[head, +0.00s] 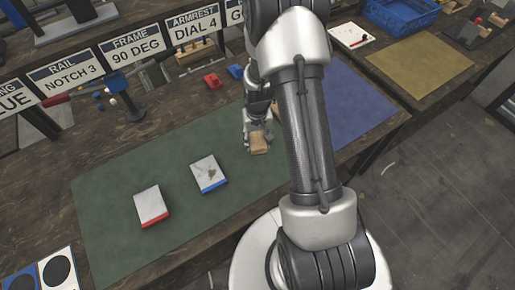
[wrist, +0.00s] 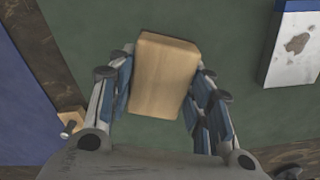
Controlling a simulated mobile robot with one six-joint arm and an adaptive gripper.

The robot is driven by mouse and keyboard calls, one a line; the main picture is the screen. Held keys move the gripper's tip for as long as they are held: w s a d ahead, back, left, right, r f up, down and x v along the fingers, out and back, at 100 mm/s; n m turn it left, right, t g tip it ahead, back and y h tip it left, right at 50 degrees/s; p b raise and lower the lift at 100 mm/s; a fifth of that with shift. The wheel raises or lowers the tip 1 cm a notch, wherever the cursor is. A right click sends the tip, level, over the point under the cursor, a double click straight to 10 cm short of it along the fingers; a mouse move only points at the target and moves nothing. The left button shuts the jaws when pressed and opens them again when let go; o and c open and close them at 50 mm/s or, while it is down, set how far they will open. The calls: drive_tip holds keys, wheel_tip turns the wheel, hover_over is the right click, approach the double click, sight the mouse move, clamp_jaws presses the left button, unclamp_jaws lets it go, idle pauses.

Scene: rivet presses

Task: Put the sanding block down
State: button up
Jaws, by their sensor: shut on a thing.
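The sanding block (wrist: 163,75) is a tan, wood-coloured block held between the two fingers of my gripper (wrist: 160,95) in the wrist view. In the head view the block (head: 259,144) shows below my gripper (head: 257,132), over the right part of the green mat (head: 120,185). My gripper is shut on the block. I cannot tell whether the block's underside touches the mat.
A white block with a blue edge (head: 208,173) and one with a red edge (head: 151,205) lie on the green mat. A blue mat (head: 350,105) is to the right. Red (head: 213,80) and blue (head: 235,71) small parts sit behind. The mat's front is clear.

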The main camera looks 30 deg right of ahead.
sight(258, 147)
drive_tip(key=shift+f+b, duration=0.55)
drive_tip(key=shift+f, duration=1.7)
drive_tip(key=shift+f, duration=0.15)
drive_tip(key=o, duration=1)
